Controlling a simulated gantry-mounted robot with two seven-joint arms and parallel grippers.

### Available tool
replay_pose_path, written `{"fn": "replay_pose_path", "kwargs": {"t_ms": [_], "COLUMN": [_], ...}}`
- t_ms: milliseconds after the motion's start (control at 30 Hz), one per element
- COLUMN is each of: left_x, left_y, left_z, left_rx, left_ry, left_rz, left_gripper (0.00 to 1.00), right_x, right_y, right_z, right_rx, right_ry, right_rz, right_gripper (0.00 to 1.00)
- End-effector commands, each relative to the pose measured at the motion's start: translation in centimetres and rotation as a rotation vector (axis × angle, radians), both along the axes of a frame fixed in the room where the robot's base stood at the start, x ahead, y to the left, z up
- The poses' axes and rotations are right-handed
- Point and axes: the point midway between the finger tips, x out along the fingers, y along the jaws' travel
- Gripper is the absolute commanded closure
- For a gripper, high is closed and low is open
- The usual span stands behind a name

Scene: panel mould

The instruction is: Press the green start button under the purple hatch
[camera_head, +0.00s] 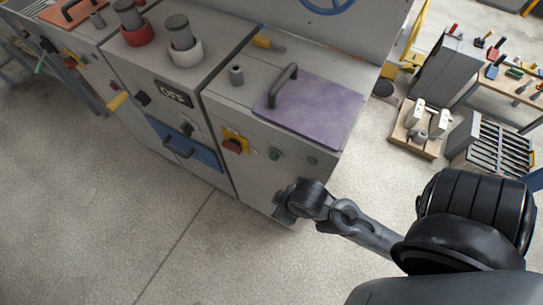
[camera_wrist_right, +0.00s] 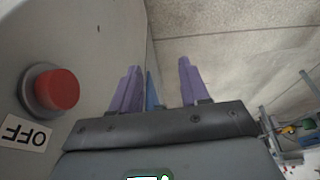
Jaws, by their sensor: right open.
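The purple hatch (camera_head: 318,112) lies shut on top of the right-hand grey cabinet, with a dark bar handle (camera_head: 283,85) at its left edge. Below it on the cabinet's front is a small dark green button (camera_head: 275,154). My right gripper (camera_head: 284,207) is low at that cabinet's front, below the green button and apart from it. In the right wrist view its two purple fingers (camera_wrist_right: 157,85) are spread, with nothing between them. The green button is not visible in that view. My left gripper is not in view.
A red button (camera_head: 234,145) on a yellow plate sits left of the green one. In the right wrist view a red button (camera_wrist_right: 57,90) with an OFF label (camera_wrist_right: 25,133) is close to the gripper's left. A wooden tray (camera_head: 415,142) stands at right. The floor in front is clear.

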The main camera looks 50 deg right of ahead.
Motion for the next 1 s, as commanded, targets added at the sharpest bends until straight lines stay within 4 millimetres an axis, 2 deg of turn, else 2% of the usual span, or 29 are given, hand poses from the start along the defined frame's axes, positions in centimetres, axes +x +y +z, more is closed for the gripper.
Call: {"fn": "replay_pose_path", "kwargs": {"t_ms": [33,200,300,1000], "left_x": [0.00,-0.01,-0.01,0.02], "left_y": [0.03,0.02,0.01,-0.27], "left_z": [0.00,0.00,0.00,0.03], "left_rx": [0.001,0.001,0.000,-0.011], "left_ry": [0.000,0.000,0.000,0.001], "left_rz": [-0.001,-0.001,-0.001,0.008], "left_gripper": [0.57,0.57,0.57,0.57], "right_x": [0.00,0.00,0.00,0.01], "right_y": [-0.02,-0.03,-0.03,0.00], "right_z": [0.00,0.00,0.00,0.00], "right_rx": [-0.001,-0.001,-0.001,0.000], "right_ry": [0.000,0.000,0.000,0.000], "right_rz": [0.001,0.001,0.001,0.000], "right_gripper": [0.63,0.89,1.00,1.00]}}
